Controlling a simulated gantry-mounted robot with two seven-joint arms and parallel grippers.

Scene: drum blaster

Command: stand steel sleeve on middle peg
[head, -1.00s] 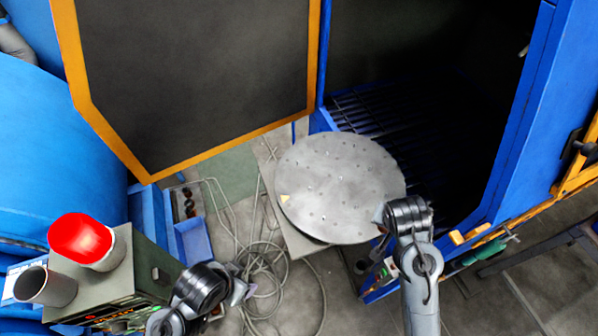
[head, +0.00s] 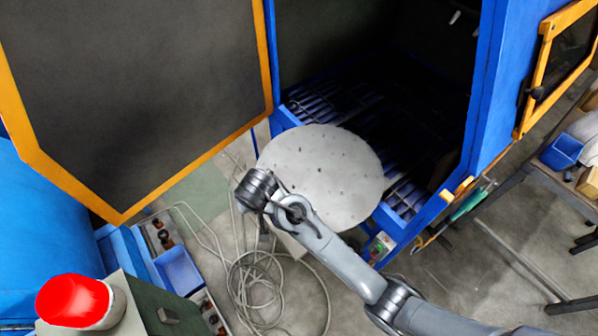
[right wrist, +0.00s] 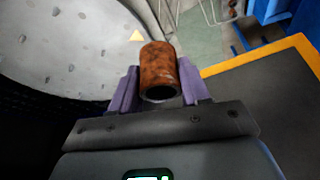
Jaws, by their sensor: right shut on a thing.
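The sleeve (right wrist: 158,68) is a short hollow tube with a rusty brown surface in the right wrist view. My right gripper (right wrist: 160,88) is shut on it, with one purple finger on each side and the tube's open end facing the camera. The round grey turntable (head: 325,165) has several small dark spots; I cannot tell which are pegs or holes. It also shows in the right wrist view (right wrist: 70,40), left of the sleeve. In the head view my right wrist covers the turntable's left edge, and the fingers and sleeve are hidden. My left gripper is out of view.
The blue cabinet (head: 485,110) stands open behind the turntable, with a dark slatted floor (head: 345,100). Its orange-edged door (head: 130,90) stands at left. A red dome (head: 75,300) tops a box at lower left. Cables (head: 258,285) lie on the floor.

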